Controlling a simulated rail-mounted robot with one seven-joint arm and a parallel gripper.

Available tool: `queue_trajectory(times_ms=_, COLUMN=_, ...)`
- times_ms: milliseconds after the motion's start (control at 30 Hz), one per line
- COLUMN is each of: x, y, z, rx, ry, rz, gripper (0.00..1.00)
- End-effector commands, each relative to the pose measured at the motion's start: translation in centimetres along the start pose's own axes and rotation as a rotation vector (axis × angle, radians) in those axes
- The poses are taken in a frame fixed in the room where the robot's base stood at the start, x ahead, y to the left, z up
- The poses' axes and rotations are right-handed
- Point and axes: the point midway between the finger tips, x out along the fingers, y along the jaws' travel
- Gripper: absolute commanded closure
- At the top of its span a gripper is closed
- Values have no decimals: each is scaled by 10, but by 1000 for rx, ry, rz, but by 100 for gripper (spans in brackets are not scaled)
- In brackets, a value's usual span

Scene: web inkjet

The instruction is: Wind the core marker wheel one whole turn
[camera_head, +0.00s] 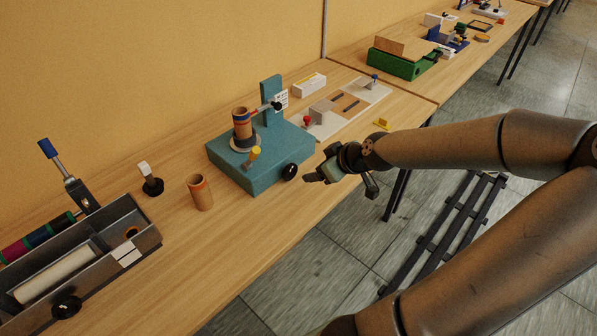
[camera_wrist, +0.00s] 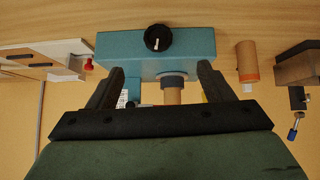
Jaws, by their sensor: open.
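The core marker is a teal machine (camera_head: 262,158) with a brown cardboard core (camera_head: 242,124) upright on its top. Its wheel, a black round knob (camera_head: 289,172), is on the front face; in the wrist view the wheel (camera_wrist: 158,38) shows a pale mark pointing down in the picture. My gripper (camera_head: 314,178) is in front of the machine, just right of the wheel in the head view, and apart from it. In the wrist view its two dark fingers (camera_wrist: 161,76) are spread with nothing held between them, and the wheel lies beyond their tips.
A loose cardboard core (camera_head: 200,193) stands left of the machine, with a black-based stamp (camera_head: 150,181) nearby. A grey tray unit (camera_head: 130,222) is at the left. A white board (camera_head: 345,105) with a red knob lies to the right.

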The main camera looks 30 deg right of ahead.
Motion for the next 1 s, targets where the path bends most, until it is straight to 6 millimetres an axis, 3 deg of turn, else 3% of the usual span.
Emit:
queue_trajectory(times_ms=133, x=4, y=3, z=-4, rx=-15, ry=20, rz=10, gripper=26)
queue_trajectory(times_ms=267, x=22, y=2, z=-3, rx=-15, ry=16, rz=6, gripper=26)
queue_trajectory(times_ms=1000, x=150, y=3, z=-6, rx=-11, ry=14, rz=5, gripper=26)
